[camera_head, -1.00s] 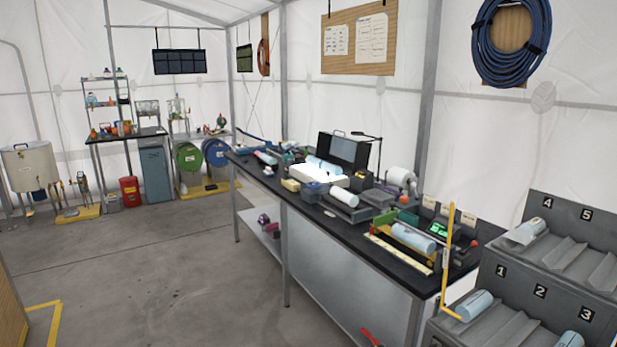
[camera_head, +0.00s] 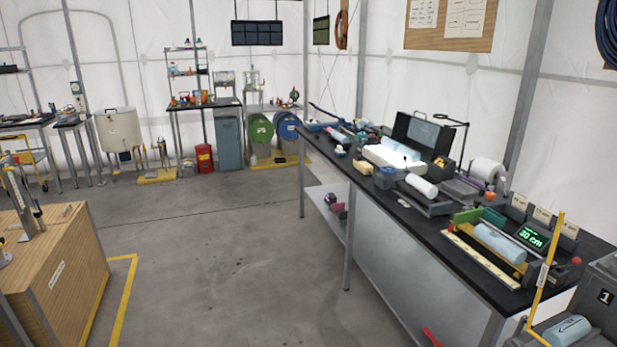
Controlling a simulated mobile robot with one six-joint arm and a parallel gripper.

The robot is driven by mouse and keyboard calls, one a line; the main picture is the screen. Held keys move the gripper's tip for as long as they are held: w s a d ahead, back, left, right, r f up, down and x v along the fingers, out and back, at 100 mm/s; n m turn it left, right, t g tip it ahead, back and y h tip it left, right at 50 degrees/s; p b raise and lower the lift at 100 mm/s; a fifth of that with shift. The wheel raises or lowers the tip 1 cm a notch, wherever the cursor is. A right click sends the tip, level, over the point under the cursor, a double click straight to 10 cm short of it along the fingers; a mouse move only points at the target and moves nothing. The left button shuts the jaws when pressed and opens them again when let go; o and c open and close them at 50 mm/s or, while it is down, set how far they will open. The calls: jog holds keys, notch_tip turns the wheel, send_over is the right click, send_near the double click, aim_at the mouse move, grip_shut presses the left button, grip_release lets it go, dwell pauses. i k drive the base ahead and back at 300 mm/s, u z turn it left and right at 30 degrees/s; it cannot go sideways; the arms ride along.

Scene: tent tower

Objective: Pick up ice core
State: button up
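Several pale cylinders that look like ice cores are in view. A light blue core (camera_head: 500,243) lies in a yellow-edged measuring tray on the long black bench (camera_head: 425,222). A whiter cylinder (camera_head: 421,186) lies on a grey stand farther along the bench. Another pale blue core (camera_head: 398,148) lies on or behind a bright white light box (camera_head: 394,160). A blue core with an arrow mark (camera_head: 567,330) sits in the grey rack at the lower right, partly cut off. Which core is meant cannot be told. My gripper is not in view.
A wooden crate or cabinet (camera_head: 70,262) stands at the left by yellow floor lines. The concrete floor (camera_head: 215,260) between it and the bench is clear. A yellow upright bar (camera_head: 546,265) stands at the bench's near end. Barrels and shelves line the back wall.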

aim_at(388, 143)
jog(key=u, duration=0.55)
jog(key=i, duration=0.65)
jog(key=u, duration=0.55)
jog(key=i, duration=2.45)
jog(key=z, duration=1.2)
jog(key=i, duration=0.85)
jog(key=z, duration=0.6)
